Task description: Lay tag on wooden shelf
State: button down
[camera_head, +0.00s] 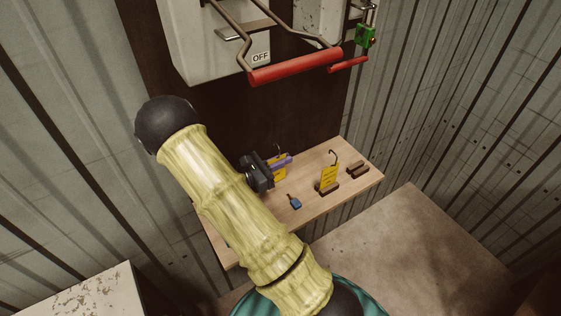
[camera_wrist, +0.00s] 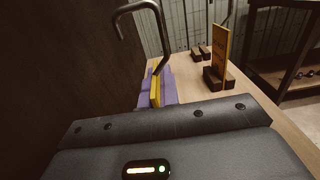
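A yellow tag (camera_head: 279,174) with a dark metal hook is held upright over the left part of the wooden shelf (camera_head: 232,240). My gripper (camera_head: 284,161) has purple fingers, which sit on both sides of this tag and look closed on it. In the wrist view the yellow tag (camera_wrist: 155,93) shows edge-on between the purple fingers (camera_wrist: 168,88), with its hook rising above. The tag's lower end is hidden, so I cannot tell whether it touches the shelf.
A second yellow tag (camera_head: 329,178) stands upright in a dark wooden holder. Another dark holder (camera_head: 358,169) is empty to its right. A small blue object (camera_head: 295,202) lies near the shelf's front edge. Red-handled switch levers (camera_head: 297,67) are above the shelf.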

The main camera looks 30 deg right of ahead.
jog(key=c, duration=2.1)
grip_release()
jog(key=shift+s+f, duration=0.15)
jog(key=o, duration=0.4)
jog(key=shift+a, duration=0.15)
jog(key=shift+o, duration=0.3)
jog(key=shift+w, duration=0.2)
jog(key=shift+r, duration=0.2)
jog(key=a, duration=0.4)
jog(key=a+b, duration=0.1)
jog(key=a, duration=0.3)
jog(key=a+b, duration=0.1)
jog(key=a, duration=0.3)
jog(key=shift+s, duration=0.25)
jog(key=shift+s, duration=0.1)
